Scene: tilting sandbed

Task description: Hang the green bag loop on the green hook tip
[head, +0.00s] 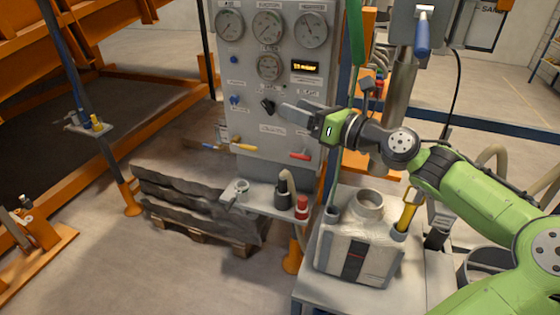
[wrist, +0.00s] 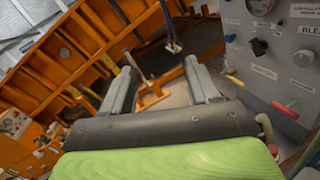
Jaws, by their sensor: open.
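My gripper (head: 284,110) is in front of the grey gauge panel, with its grey fingers pointing left. In the wrist view, my gripper (wrist: 160,72) has its two fingers wide apart, with nothing held between them. I cannot make out a green bag loop or a green hook tip in either view. A green strap-like thing (head: 355,32) hangs at the top of the head view, right of the panel. A thin greenish line runs down below it, partly behind my arm. I cannot tell whether either belongs to the bag or hook.
The gauge panel (head: 270,75) has a black knob (head: 268,106), a yellow-handled lever (head: 244,147) and a red-handled lever (head: 300,155) close to my gripper.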

